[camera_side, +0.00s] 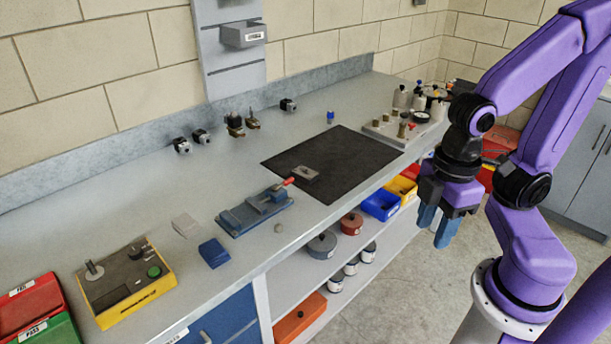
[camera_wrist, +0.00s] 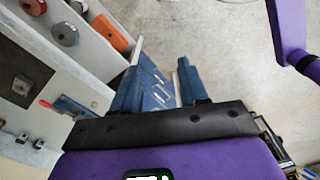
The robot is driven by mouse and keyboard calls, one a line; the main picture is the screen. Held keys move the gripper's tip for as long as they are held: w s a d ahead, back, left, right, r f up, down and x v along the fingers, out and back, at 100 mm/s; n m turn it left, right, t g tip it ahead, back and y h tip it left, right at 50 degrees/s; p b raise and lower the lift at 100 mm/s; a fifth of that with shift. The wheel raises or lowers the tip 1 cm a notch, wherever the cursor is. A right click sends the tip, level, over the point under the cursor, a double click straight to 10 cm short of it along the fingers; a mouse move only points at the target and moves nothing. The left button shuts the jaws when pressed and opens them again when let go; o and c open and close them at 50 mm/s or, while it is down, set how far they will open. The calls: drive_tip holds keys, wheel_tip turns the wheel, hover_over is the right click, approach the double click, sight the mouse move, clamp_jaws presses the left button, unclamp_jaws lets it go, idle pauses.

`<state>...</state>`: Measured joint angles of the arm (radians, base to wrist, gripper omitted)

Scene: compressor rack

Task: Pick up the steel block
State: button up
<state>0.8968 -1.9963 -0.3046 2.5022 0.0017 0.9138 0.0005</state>
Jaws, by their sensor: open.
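A small grey metal block (camera_side: 305,174) with a dark spot on top lies on the black mat (camera_side: 340,153) on the bench; it looks like the steel block. In the wrist view the block (camera_wrist: 22,87) shows at the far left on the dark mat. A paler flat block (camera_side: 185,224) lies left of the blue vise. My gripper (camera_side: 437,226), with blue fingers, hangs in front of the bench's front edge, right of the mat and well apart from the block.
A blue vise (camera_side: 255,209) with a red handle stands by the mat's near left corner. A tray of fittings (camera_side: 392,133) is at the mat's right. Blue and yellow bins (camera_side: 381,204) sit on the shelf below. A yellow test box (camera_side: 127,282) stands at left.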

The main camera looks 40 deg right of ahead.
drive_tip(key=o, duration=1)
drive_tip(key=shift+c, duration=0.2)
drive_tip(key=shift+w+a, duration=0.1)
drive_tip(key=w+a+r+n, duration=0.1)
drive_tip(key=w+a+r, duration=0.1)
drive_tip(key=w, duration=0.5)
drive_tip(key=w+a+r+n, duration=0.1)
drive_tip(key=w+a, duration=0.2)
drive_tip(key=w, duration=0.4)
drive_tip(key=n, duration=0.4)
hover_over(305, 172)
wheel_tip(305, 172, down, 4)
wheel_tip(305, 172, down, 17)
drive_tip(key=shift+d+r, duration=0.1)
drive_tip(key=shift+r, duration=0.1)
